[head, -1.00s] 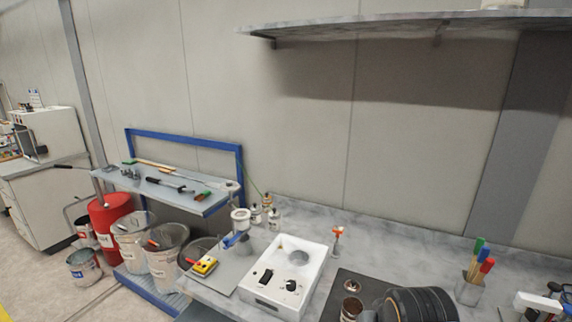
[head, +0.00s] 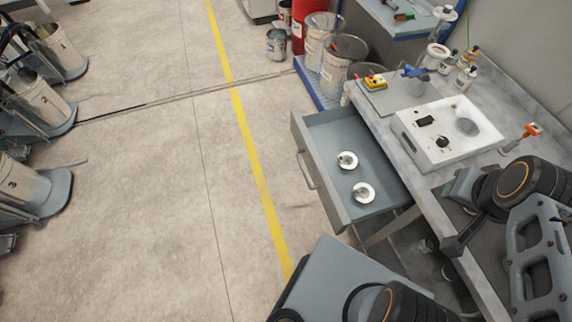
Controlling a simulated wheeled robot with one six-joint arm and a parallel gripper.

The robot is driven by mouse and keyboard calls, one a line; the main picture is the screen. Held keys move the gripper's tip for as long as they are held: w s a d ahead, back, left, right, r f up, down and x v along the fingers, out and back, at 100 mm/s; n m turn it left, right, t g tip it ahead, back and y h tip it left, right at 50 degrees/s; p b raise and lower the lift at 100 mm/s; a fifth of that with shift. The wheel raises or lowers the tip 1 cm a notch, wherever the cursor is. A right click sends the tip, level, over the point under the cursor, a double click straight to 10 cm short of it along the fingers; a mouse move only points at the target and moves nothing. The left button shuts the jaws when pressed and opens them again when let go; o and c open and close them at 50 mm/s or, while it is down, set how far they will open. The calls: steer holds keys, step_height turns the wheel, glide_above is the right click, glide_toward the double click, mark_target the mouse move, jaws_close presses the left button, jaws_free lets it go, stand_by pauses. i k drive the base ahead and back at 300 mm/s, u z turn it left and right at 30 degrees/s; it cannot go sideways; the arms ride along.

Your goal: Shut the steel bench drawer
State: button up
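The steel bench drawer (head: 340,209) stands pulled well out from the bench, at the middle of the head view. Its bar handle (head: 307,171) is on the front panel, facing left over the floor. Two small round pale items with metal tops, one (head: 347,160) behind the other (head: 363,192), lie inside on the drawer floor. My gripper (head: 456,216) is at the right, over the bench's front part, apart from the drawer and its handle. Its fingers are dark and partly hidden by the arm, so their opening is unclear.
The bench top (head: 383,132) holds a white device (head: 446,134) and a yellow box (head: 375,82). Buckets (head: 344,60) and a red drum (head: 303,25) stand beyond the drawer. Open floor with a yellow line (head: 246,140) lies left of the handle. Wheeled containers (head: 35,100) stand far left.

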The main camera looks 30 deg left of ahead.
mark_target(320, 138)
steer(key=u, duration=1.35)
steer(key=k, duration=1.3)
steer(key=u, duration=0.85)
steer(key=i, duration=1.05)
steer(key=u, duration=0.2)
